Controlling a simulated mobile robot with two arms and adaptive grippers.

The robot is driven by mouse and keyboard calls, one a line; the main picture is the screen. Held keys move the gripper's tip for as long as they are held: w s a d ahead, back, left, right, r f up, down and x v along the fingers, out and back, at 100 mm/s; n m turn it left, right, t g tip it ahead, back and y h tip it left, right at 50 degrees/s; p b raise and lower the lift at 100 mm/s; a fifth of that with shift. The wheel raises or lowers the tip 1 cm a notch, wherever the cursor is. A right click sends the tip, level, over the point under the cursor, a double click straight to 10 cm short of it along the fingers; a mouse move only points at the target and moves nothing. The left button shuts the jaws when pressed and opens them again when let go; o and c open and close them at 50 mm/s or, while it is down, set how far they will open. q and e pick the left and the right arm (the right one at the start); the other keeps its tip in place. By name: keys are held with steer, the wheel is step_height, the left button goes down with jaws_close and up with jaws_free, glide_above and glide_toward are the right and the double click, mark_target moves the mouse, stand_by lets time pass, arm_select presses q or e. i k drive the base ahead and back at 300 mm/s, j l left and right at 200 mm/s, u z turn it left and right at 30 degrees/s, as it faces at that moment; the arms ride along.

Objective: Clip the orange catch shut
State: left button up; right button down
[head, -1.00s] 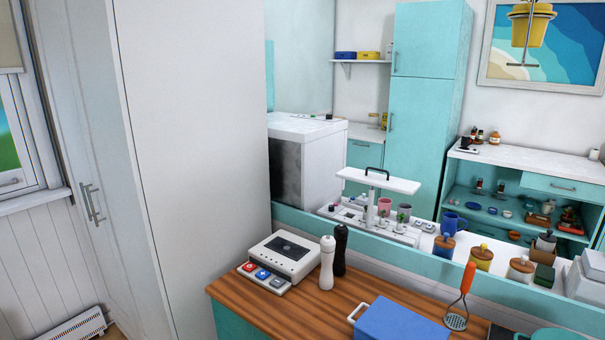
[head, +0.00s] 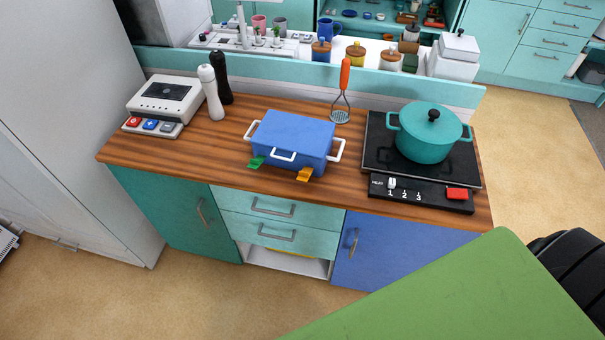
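A blue lidded box (head: 291,137) with white handles stands on the wooden counter. The orange catch (head: 305,174) sticks out at the lower right of its front, angled outward and down, and looks unclipped. A green catch (head: 256,162) sticks out at the lower left of the same front. Neither of my grippers shows in the head view.
The wooden counter (head: 185,155) also holds a white device with buttons (head: 166,100), white (head: 211,92) and black (head: 222,77) mills, an orange-handled masher (head: 343,90), and a teal pot (head: 426,133) on a black hob (head: 376,150). A green surface (head: 470,300) fills the lower right.

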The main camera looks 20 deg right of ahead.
mark_target(305, 174)
steer(key=i+l+z, duration=0.1)
steer(key=i+z, duration=0.45)
steer(key=z, duration=0.15)
